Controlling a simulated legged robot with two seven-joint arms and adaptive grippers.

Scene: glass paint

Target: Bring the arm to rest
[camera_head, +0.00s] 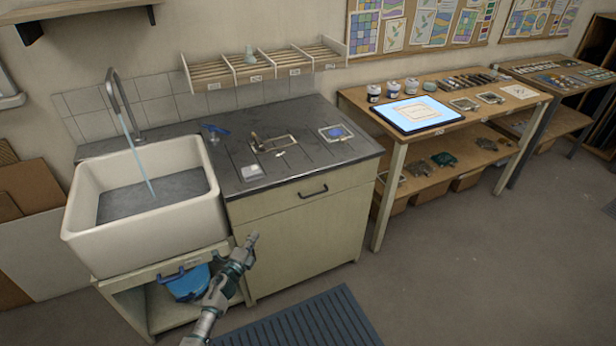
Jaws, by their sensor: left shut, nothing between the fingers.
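My left gripper (250,240) is shut and empty. It is at the end of my left arm, which comes up from the bottom edge. In the picture it lies in front of the cream cabinet (304,235), just right of the sink's lower right corner. Whether it touches the cabinet front I cannot tell. My right gripper is not in view.
A white sink (92,240) stands at left with water running from the tap (112,88). The dark counter (335,160) holds small items. A blue bucket (190,284) sits below the sink. A dark mat (310,322) lies on the floor. Open floor (470,280) is at right.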

